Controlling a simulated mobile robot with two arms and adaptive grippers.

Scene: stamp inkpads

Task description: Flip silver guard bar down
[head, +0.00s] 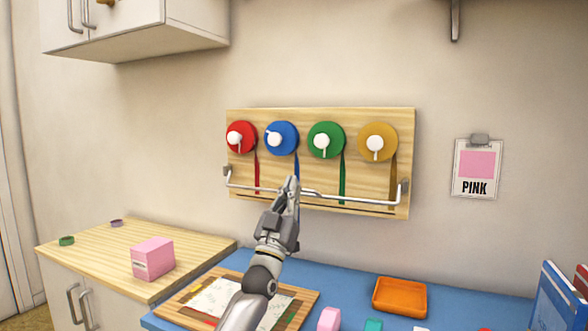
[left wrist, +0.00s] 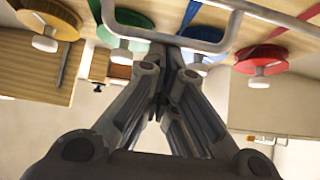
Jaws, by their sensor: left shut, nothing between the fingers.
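The silver guard bar (head: 355,197) runs across the lower part of the wooden board (head: 320,202), between brackets at its left and right ends. It crosses in front of the hanging coloured ribbons, below the red, blue, green and yellow reels. My left gripper (head: 292,182) is shut and empty, pointing up, with its fingertips overlapping the bar near its middle. In the left wrist view the bent bar (left wrist: 168,37) passes by the closed fingertips (left wrist: 170,58). I cannot tell whether they touch. My right gripper is not in view.
A blue table (head: 345,270) below holds a wooden tray with a paper sheet and an orange tray (head: 400,296). A pink box (head: 152,258) stands on the left counter. A PINK card (head: 476,187) hangs right of the board. Wall space around the board is clear.

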